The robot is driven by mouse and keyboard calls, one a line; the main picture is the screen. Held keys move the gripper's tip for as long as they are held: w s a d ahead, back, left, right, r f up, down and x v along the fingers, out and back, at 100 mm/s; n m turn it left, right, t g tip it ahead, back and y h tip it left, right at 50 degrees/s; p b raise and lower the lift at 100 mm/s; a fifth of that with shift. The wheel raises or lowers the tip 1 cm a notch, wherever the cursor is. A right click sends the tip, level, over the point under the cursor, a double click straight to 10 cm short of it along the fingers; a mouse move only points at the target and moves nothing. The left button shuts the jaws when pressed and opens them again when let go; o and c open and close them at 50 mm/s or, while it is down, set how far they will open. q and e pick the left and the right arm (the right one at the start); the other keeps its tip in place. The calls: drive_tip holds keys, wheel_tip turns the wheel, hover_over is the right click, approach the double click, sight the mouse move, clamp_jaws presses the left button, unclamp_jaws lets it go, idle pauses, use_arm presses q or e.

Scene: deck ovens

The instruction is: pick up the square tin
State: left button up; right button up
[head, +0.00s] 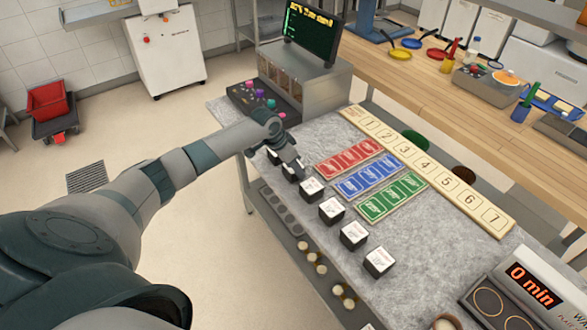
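No thing is clearly a single square tin. A row of small black boxes with white printed tops, such as this one (354,234), runs along the near side of the grey stone counter (440,245); I cannot tell whether any is the tin. My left gripper (294,163) points down over the far end of this row, close above or at a box (291,174) that it partly hides. Whether its fingers are open or touch the box cannot be told. My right gripper is not in view.
Red (348,158), blue (369,177) and green (392,196) card mats lie beside a numbered board (430,170). A control panel (262,100) and a screen (314,32) stand at the far end. A timer display (532,285) sits at lower right.

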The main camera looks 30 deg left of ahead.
use_arm(q)
drive_tip(key=r+b, duration=0.1)
drive_tip(key=r, duration=0.1)
drive_tip(key=r+b, duration=0.1)
drive_tip(key=r, duration=0.1)
drive_tip(key=shift+d, duration=0.2)
drive_tip(key=s+d+r+b, duration=0.3)
drive_tip(key=d+r, duration=0.3)
drive_tip(key=d, duration=0.4)
drive_tip(key=shift+s+d+r, duration=0.35)
drive_tip(key=shift+r, duration=0.05)
